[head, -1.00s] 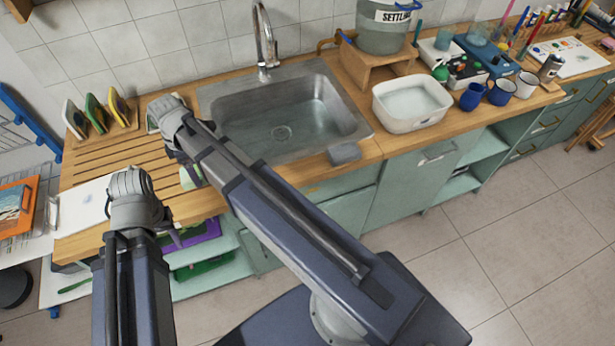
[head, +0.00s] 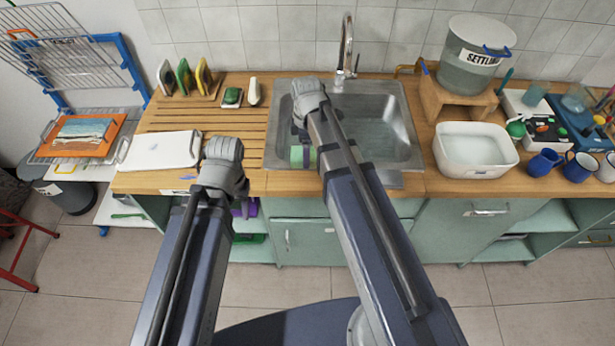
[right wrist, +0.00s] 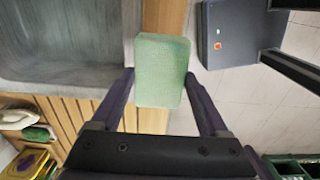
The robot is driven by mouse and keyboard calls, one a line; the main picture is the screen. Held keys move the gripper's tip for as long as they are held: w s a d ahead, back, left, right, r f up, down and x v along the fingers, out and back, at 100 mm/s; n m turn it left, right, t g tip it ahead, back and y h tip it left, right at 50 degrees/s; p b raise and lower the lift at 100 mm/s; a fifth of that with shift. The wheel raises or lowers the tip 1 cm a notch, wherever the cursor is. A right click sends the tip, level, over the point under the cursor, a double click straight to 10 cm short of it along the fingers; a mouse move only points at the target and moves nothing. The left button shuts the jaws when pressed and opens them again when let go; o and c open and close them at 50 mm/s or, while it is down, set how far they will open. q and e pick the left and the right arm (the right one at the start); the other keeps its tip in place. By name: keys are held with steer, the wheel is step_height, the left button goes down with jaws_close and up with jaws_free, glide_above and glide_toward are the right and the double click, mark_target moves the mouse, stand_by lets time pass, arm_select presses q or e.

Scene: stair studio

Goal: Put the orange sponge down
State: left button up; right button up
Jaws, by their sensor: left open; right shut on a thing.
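My right gripper (right wrist: 158,78) is shut on a pale green, block-shaped sponge (right wrist: 162,58); no orange shows on its visible faces. In the head view this sponge (head: 303,157) hangs by the sink's front left corner, partly hidden by my right arm. Whether it touches anything there I cannot tell. My left gripper (head: 222,168) is open, over the counter front beside the white board; my own wrist hides most of its fingers.
The slatted draining board (head: 215,118) has free room left of the sink (head: 380,125). A white board (head: 160,150) lies left; a white basin (head: 475,150) stands right of the sink.

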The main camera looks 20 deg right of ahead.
steer(key=shift+f+b, duration=4.85)
steer(key=shift+f, duration=0.15)
steer(key=shift+f, duration=0.1)
steer(key=shift+f, duration=0.15)
steer(key=o, duration=1.1)
steer(key=shift+c, duration=0.2)
